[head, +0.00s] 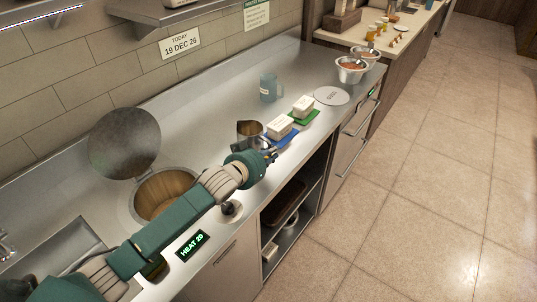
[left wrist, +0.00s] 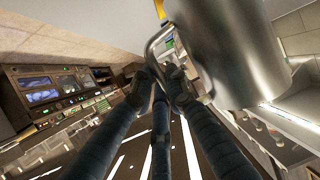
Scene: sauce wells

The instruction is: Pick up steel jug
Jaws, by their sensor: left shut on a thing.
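The steel jug (head: 249,130) is by the counter's front part, partly hidden behind my left gripper in the head view. My left gripper (head: 270,155) is at the jug's near side. In the left wrist view the shiny jug (left wrist: 228,50) fills the upper right, and the fingers of my left gripper (left wrist: 164,82) are shut on its handle (left wrist: 153,50). I cannot tell whether the jug's base touches the counter. My right gripper is not in view.
White blocks stand on a blue mat (head: 287,141) and a green mat (head: 307,118) just right of the jug. A blue-grey mug (head: 268,87) stands behind. An open round well (head: 165,193) with a raised lid (head: 124,143) is at left. Steel bowls (head: 351,71) are farther right.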

